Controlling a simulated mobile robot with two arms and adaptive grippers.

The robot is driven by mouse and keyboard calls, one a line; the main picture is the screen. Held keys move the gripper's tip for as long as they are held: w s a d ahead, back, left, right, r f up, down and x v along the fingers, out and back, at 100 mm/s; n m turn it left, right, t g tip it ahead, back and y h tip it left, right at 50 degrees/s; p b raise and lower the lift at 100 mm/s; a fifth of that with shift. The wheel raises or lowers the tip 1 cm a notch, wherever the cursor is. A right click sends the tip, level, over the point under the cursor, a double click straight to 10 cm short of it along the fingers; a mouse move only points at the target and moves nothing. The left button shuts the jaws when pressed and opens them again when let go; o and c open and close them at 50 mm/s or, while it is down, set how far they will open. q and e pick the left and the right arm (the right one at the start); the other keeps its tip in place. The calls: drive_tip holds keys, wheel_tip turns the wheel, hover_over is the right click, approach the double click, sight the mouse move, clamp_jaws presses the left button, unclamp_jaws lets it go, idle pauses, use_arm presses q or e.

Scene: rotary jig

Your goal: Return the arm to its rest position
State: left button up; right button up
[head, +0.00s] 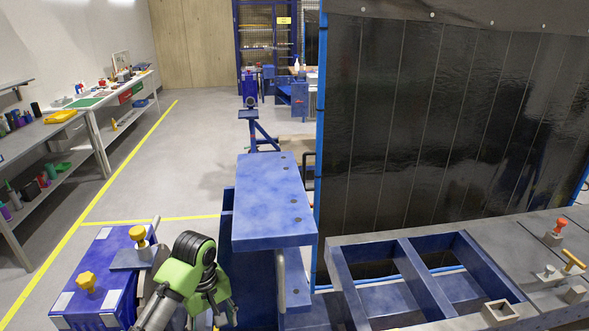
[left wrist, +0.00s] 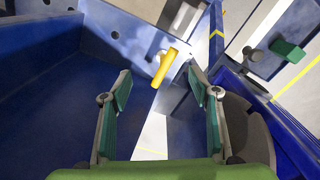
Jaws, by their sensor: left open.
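My left arm, green and black, rises from the bottom edge of the head view, left of centre. Its gripper (head: 220,310) points down beside the blue jig (head: 273,190), whose flat plate has a row of holes. In the left wrist view my left gripper (left wrist: 160,74) has its two green-padded fingers spread apart. A yellow cylindrical handle (left wrist: 165,68) shows beyond and between the fingertips, near a blue panel (left wrist: 125,40). Whether it touches a finger is not clear, but nothing looks clamped. My right gripper is not in view.
A blue box with yellow knobs (head: 86,282) stands at lower left. A blue frame with open bays (head: 345,275) and a grey bench with small clamps (head: 553,236) lie at right. A black curtain (head: 440,130) stands behind. The floor at left (head: 190,160) is clear.

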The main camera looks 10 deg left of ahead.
use_arm(q)
drive_tip(key=s+d+f+m+t, duration=0.1)
drive_tip(key=s+d+f+m, duration=0.2)
drive_tip(key=s, duration=0.4)
drive_tip(key=s+d+f+m+t, duration=0.1)
drive_tip(key=s+d+f+m, duration=0.1)
drive_tip(key=s+f+m, duration=0.3)
drive_tip(key=s+r+m+t, duration=0.1)
drive_tip(key=s+r+m, duration=0.1)
drive_tip(key=s, duration=0.4)
drive_tip(key=s+r+m+t, duration=0.1)
drive_tip(key=s+r, duration=0.2)
drive_tip(key=s, duration=0.4)
wheel_tip(320, 180, down, 36)
drive_tip(key=s+g+b, duration=0.2)
drive_tip(key=b, duration=0.6)
drive_tip(key=s+a+f+b, duration=0.2)
drive_tip(key=s+f+b, duration=0.1)
drive_tip(key=s+f, duration=0.5)
drive_tip(key=s+a+f+g+b, duration=0.1)
drive_tip(key=s+f+b, duration=0.2)
drive_tip(key=s+f, duration=0.5)
wheel_tip(320, 180, down, 6)
drive_tip(key=shift+s+a+r, duration=0.15)
drive_tip(key=shift+s+a, duration=0.05)
drive_tip(key=shift+a, duration=0.2)
